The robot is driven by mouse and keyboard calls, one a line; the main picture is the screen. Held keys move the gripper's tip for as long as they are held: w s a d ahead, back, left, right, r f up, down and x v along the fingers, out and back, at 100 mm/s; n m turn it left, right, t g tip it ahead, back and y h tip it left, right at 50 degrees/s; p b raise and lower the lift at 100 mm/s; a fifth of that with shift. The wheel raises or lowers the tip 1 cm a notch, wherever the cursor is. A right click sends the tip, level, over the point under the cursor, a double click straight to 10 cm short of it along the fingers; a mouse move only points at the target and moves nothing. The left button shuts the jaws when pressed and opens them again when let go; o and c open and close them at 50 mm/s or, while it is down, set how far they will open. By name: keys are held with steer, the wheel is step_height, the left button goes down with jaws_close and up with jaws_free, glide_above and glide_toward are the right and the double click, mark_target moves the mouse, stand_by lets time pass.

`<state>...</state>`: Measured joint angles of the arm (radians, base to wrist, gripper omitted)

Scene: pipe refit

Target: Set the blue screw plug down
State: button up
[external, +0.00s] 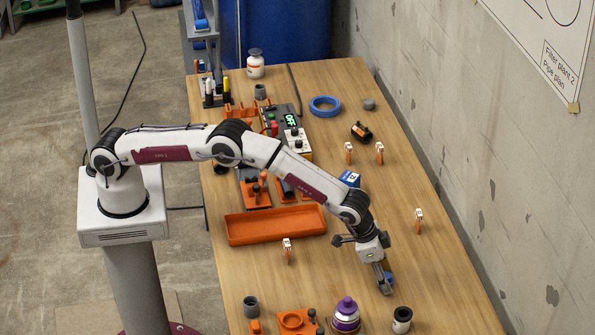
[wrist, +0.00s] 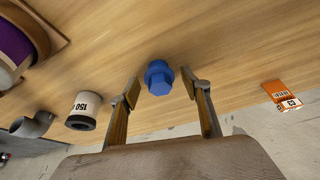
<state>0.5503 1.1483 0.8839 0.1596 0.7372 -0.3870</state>
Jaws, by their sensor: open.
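The blue screw plug (wrist: 159,77) has a hexagonal head and stands on the wooden table. In the wrist view it sits just beyond and between the fingertips of my gripper (wrist: 164,88), with a visible gap on both sides. My gripper is open. In the external view my gripper (external: 386,284) points down over the near right part of the table, and a little of the blue plug (external: 390,277) shows beside its fingers, the rest hidden by them.
A purple-and-white bottle (external: 346,315) and a white-and-black cylinder (external: 402,319) stand nearby at the near edge. An orange tray (external: 275,226) lies to the left. A small orange-and-white tag (external: 419,220) stands to the right. Bare wood surrounds the plug.

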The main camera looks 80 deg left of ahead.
steer(key=shift+r, duration=0.15)
steer(key=v, duration=1.2)
steer(key=shift+r, duration=0.1)
stand_by(0.8)
steer(key=s+a+r+n, duration=0.1)
steer(key=s+a+r, duration=0.6)
steer(key=a+r, duration=0.4)
steer(key=s+a+r+n, duration=0.1)
steer(key=s+a+r, duration=0.75)
steer(key=a, duration=0.45)
steer(key=s+a, duration=0.4)
steer(key=s, duration=0.5)
steer(key=s+a+f+t, duration=0.1)
steer(key=s+a, duration=0.4)
steer(key=s, duration=0.4)
steer(key=s+a+f+n+y, duration=0.1)
steer(key=s+a, duration=0.3)
steer(key=s, duration=0.4)
steer(key=shift+s+a, duration=0.35)
steer(key=shift+s, duration=0.05)
